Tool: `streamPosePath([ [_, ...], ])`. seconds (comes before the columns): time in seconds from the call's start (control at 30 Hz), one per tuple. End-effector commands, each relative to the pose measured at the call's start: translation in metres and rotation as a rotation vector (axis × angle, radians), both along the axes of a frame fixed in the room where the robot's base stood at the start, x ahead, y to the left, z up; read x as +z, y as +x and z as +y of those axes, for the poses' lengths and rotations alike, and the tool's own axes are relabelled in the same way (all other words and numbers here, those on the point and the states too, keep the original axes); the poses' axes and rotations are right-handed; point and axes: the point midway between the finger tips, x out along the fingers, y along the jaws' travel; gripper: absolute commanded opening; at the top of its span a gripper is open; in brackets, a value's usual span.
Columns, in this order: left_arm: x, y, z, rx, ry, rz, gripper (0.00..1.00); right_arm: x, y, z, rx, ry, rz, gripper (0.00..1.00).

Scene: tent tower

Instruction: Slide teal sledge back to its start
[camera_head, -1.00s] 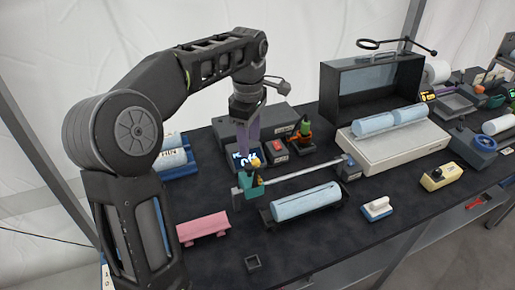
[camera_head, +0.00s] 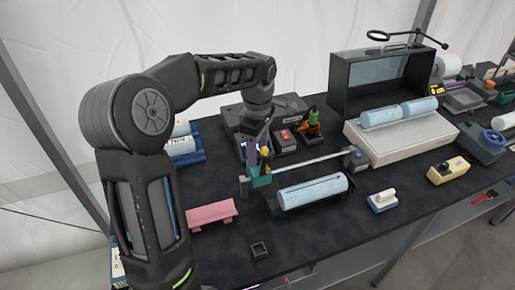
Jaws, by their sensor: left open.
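The teal sledge (camera_head: 260,178) sits at the left end of a pale rail (camera_head: 312,162) on the dark table. A small yellow knob (camera_head: 265,153) shows on its top. My left gripper (camera_head: 256,158) is over the sledge, its fingers coming down at the knob. It is open; whether the fingers touch the sledge is too small to tell. The rail's right end meets a grey block (camera_head: 355,157). My right gripper is not in view.
A black cradle with a pale blue roll (camera_head: 313,191) lies just in front of the rail. A pink bench-like block (camera_head: 212,215) stands front left. A device with a green and orange part (camera_head: 313,122) is behind. A blue-and-white block (camera_head: 383,201) lies to the right.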

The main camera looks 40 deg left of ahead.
Motion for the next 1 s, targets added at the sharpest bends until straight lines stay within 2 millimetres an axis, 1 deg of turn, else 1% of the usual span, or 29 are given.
streamPosePath([
  [0.27, -0.0014, 0.0001, 0.0, 0.0, 0.0, -0.001, 0.49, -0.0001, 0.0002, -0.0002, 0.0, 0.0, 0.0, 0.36],
  [0.87, -0.0009, 0.0001, 0.0001, 0.0, 0.0, -0.001, 0.0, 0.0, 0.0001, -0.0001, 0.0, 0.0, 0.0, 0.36],
  [1.0, -0.0008, 0.0002, 0.0001, 0.0, 0.0, -0.001, 0.0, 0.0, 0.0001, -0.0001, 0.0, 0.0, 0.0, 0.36],
])
